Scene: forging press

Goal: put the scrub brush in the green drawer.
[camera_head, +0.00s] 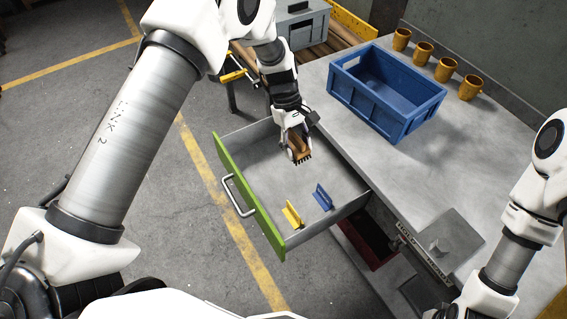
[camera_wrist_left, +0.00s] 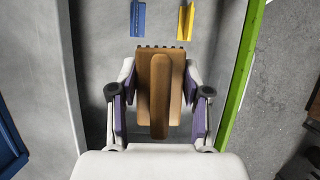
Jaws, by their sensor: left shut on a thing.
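The scrub brush (camera_head: 299,148) has a brown wooden body and dark bristles. My left gripper (camera_head: 299,146) is shut on it and holds it over the open green drawer (camera_head: 247,200), near the drawer's far end. In the left wrist view the brush (camera_wrist_left: 160,90) sits between the two fingers of the left gripper (camera_wrist_left: 160,105), its bristles showing at the far edge. I cannot tell whether it touches the drawer floor. The drawer has a green front, a pale handle and a grey inside. The right gripper is outside the views; only part of the right arm shows.
A yellow piece (camera_head: 292,214) and a blue piece (camera_head: 323,197) stand in the drawer. On the grey worktop (camera_head: 440,190) are a blue crate (camera_head: 385,105) and several mustard mugs (camera_head: 445,69).

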